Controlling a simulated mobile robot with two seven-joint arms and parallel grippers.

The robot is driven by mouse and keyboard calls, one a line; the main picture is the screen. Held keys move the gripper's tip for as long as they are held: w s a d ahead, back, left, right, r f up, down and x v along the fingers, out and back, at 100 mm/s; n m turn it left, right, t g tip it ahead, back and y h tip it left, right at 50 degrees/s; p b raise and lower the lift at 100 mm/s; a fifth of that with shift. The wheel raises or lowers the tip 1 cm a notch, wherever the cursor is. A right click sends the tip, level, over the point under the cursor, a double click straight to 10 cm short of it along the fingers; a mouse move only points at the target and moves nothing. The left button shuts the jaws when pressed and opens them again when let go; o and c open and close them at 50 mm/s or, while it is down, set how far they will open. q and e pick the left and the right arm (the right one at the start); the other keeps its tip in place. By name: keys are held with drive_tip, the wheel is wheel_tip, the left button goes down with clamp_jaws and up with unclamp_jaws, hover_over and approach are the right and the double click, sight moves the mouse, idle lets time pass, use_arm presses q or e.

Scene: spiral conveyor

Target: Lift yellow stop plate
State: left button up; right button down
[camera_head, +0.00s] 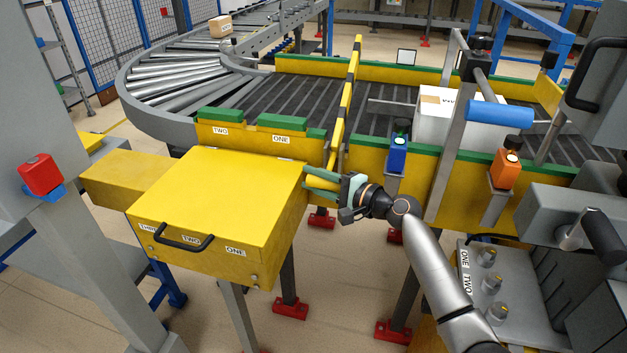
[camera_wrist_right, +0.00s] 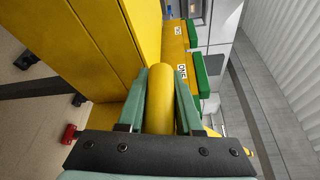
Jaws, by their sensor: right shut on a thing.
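The yellow stop plate (camera_head: 349,88) stands upright across the black roller conveyor, with dark marks along its edge. Its near end comes down beside the yellow box with the black handle. My right gripper (camera_head: 322,184) is at that near end, its green fingers beside the box. In the right wrist view, the two green fingers (camera_wrist_right: 160,100) lie on either side of a rounded yellow bar (camera_wrist_right: 160,83) and are shut on it. The bar appears to be the near end of the plate; the joint between them is hidden. My left gripper is out of view.
The yellow box (camera_head: 220,200) is close on the left of my right gripper. A white carton (camera_head: 440,125) sits on the conveyor right of the plate. A blue button box (camera_head: 397,155) and an orange one (camera_head: 506,170) stand along the near rail. Green-topped blocks (camera_head: 290,121) line the left part.

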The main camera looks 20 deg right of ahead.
drive_tip(key=shift+f, duration=0.5)
drive_tip(key=c, duration=0.8)
unclamp_jaws()
drive_tip(key=shift+o, duration=1.1)
drive_tip(key=shift+r, duration=0.15)
drive_tip(key=shift+d, duration=0.1)
drive_tip(key=v, duration=1.2)
drive_tip(key=shift+p, duration=0.3)
drive_tip(key=shift+s+d+r, duration=0.1)
drive_tip(key=shift+s, duration=0.05)
